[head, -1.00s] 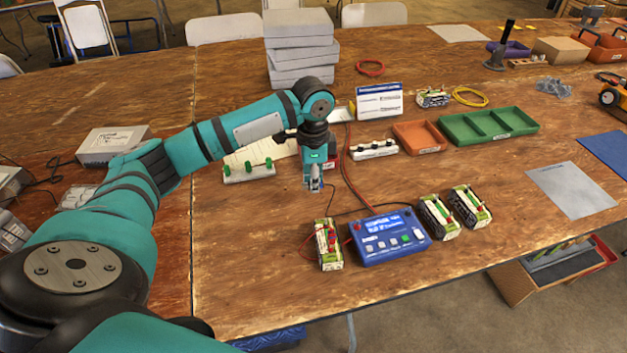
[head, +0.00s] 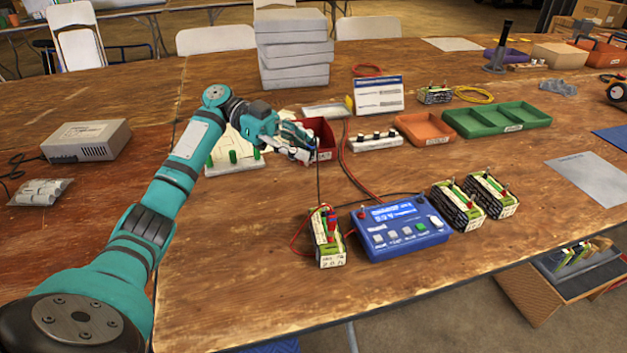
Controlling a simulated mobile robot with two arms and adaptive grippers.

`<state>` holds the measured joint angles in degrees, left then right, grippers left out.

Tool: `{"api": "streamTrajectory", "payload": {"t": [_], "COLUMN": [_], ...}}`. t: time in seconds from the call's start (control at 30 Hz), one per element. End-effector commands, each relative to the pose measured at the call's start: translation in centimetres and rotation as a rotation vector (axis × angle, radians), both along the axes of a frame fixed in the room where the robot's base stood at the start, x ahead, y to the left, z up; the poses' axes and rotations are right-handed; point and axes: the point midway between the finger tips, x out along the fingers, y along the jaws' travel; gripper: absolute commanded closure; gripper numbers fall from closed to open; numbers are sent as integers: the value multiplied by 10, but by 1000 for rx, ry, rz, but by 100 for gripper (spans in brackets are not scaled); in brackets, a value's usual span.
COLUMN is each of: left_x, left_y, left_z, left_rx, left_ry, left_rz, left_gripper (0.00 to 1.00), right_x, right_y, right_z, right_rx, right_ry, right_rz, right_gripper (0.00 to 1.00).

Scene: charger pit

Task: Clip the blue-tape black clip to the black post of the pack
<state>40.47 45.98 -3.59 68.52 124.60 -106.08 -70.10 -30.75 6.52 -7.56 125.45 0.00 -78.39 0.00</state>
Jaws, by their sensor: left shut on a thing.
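My left gripper (head: 308,148) is shut at the front of the red bin, above the table. A thin black lead hangs down from its fingertips, so it holds the black clip; the clip itself and its blue tape are too small to make out. The wired pack (head: 328,240) stands upright left of the blue charger (head: 400,230), below and a little right of the gripper. A red lead loops to its red-topped post. Its black post is hard to tell apart at this size. The gripper is well apart from the pack. My right gripper is not in view.
Two more packs (head: 456,205) (head: 491,194) stand right of the charger. A red bin (head: 321,135), a white strip with black knobs (head: 375,141), an orange tray (head: 424,129) and a green tray (head: 500,119) lie behind. The table left of the wired pack is clear.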

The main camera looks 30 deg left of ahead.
Motion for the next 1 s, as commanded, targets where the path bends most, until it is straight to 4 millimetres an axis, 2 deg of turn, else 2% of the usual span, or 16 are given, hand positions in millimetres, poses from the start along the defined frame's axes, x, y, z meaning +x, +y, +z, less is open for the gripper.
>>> {"api": "streamTrajectory", "payload": {"t": [0.03, 0.2, 0.4, 0.57, 1.0], "left_x": [-1, -9, -13, -15, -22], "left_y": [7, 25, 31, 24, -3], "left_z": [-4, 6, 13, 15, 14], "left_rx": [-46, -145, -179, -178, -177], "left_ry": [-1, 2, 4, 5, 7], "left_rz": [-9, -27, -27, -27, -27], "left_gripper": [100, 100, 100, 100, 100], "right_x": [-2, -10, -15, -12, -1], "right_y": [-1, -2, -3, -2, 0], "right_z": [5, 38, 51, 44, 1], "right_rx": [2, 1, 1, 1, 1], "right_ry": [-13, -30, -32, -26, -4], "right_rz": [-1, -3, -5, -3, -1], "right_gripper": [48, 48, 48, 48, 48]}}
